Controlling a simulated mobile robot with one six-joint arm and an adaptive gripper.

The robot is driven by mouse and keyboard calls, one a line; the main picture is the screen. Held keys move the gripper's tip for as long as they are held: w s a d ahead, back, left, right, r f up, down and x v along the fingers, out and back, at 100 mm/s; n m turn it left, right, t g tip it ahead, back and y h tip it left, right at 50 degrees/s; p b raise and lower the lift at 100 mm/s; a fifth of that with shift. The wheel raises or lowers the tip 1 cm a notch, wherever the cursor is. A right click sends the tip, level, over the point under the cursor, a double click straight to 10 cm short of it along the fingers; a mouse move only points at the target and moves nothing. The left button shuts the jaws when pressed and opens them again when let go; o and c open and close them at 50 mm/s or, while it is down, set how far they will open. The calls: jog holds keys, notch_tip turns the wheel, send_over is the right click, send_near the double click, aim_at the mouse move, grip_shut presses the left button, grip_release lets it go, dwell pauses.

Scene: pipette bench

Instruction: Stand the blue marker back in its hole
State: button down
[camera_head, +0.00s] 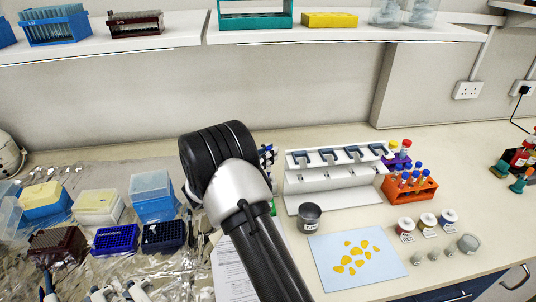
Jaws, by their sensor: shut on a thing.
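My arm reaches up through the middle of the view, and its thick black and silver wrist hides whatever is behind it. My gripper's fingers do not show, so I cannot see what they are on. No blue marker can be made out clearly. A small black, white and blue piece (267,154) peeks out right of the wrist; I cannot tell what it is. A bit of green (273,208) shows below it, also unclear. No marker hole is visible.
Right of my arm stand a white pipette stand (303,203), a dark grey cup (309,217), an orange tube rack (427,192) and a light blue mat (330,277) with yellow pieces. Tip boxes (152,194) crowd the left. A shelf (330,35) runs above.

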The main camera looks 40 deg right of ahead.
jog(key=shift+f, duration=0.1)
jog(key=shift+f+b, duration=0.45)
jog(key=shift+f, duration=0.2)
jog(key=shift+f, duration=0.1)
